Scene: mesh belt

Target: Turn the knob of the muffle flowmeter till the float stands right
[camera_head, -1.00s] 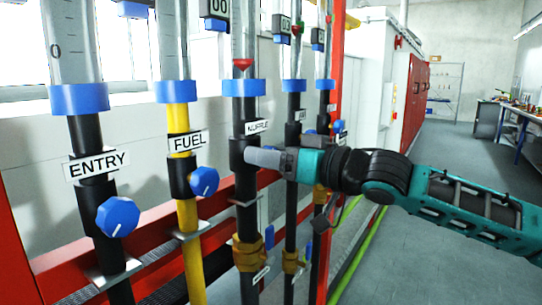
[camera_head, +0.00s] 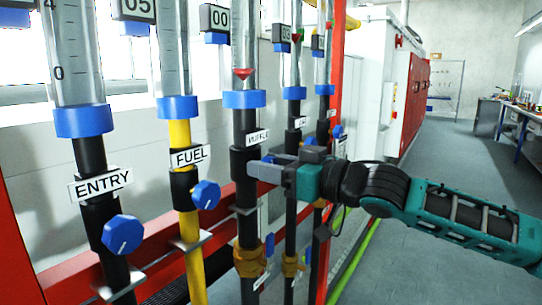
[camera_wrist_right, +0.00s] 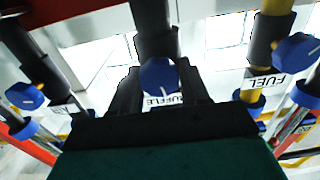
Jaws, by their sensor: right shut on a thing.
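The muffle flowmeter is a clear tube over a blue collar (camera_head: 244,99) and a black pipe. Its label (camera_head: 257,137) reads MUFFLE, partly cut off. Its red float (camera_head: 243,73) stands low in the tube, just above the collar. The blue muffle knob (camera_wrist_right: 160,76) sits between the fingers in the right wrist view, with a white mark on its face. My right gripper (camera_head: 264,166) is shut on this knob, reaching in from the right. My left gripper is out of view.
The ENTRY knob (camera_head: 123,234) and the FUEL knob (camera_head: 206,194) are to the left. More black pipes stand close on the right, behind my gripper. A display reading 00 (camera_head: 214,18) hangs beside the muffle tube. Open floor lies on the right.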

